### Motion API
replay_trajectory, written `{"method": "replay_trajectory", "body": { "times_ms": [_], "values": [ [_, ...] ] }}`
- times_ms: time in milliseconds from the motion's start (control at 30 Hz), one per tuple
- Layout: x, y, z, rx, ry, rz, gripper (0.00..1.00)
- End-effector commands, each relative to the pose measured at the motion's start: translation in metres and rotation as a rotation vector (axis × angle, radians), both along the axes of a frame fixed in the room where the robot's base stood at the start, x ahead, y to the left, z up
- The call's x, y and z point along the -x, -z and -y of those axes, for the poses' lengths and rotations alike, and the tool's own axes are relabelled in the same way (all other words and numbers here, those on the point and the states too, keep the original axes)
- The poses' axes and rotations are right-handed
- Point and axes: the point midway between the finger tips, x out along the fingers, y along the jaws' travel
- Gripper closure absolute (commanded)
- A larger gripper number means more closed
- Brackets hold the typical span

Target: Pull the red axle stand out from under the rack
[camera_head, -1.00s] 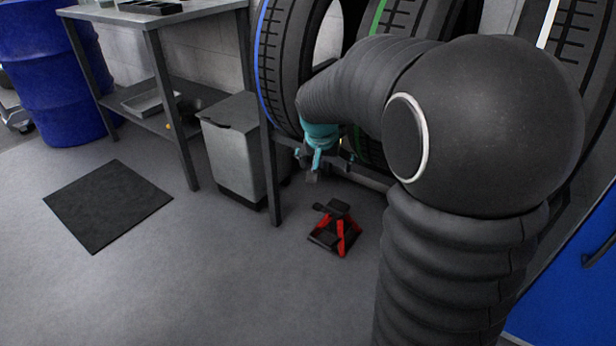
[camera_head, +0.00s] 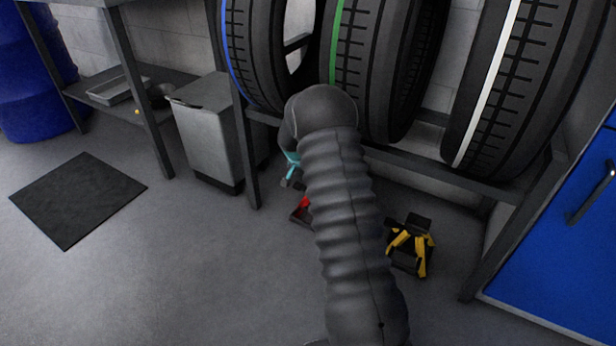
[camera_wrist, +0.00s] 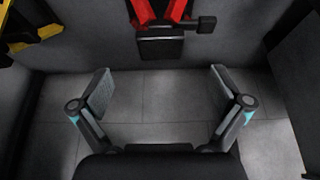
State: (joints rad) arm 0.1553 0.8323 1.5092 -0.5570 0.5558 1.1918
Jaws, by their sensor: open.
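The red axle stand shows in the wrist view (camera_wrist: 160,22) at the top middle, its red legs partly cut off by the frame edge and a dark plate facing me. In the head view only a bit of the red stand (camera_head: 301,211) shows, the rest hidden behind my arm. In the head view my gripper (camera_head: 292,172) is mostly hidden by my arm. The rack (camera_head: 430,168) holds upright tires above.
A yellow axle stand (camera_head: 412,245) stands to the right; it also shows at the wrist view's upper left (camera_wrist: 28,22). A grey bin (camera_head: 208,135) is left of the rack, a blue cabinet (camera_head: 570,240) at right. The front-left floor is clear.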

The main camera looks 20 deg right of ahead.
Motion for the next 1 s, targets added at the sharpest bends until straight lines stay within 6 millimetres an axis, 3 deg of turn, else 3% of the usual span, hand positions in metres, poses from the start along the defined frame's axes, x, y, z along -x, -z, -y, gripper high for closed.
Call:
{"method": "replay_trajectory", "body": {
  "times_ms": [467, 1000],
  "values": [
    [-0.002, 0.007, 0.002, 0.000, 0.003, 0.000, 0.00],
    [-0.023, 0.085, 0.029, 0.000, 0.003, 0.000, 0.00]
  ]
}}
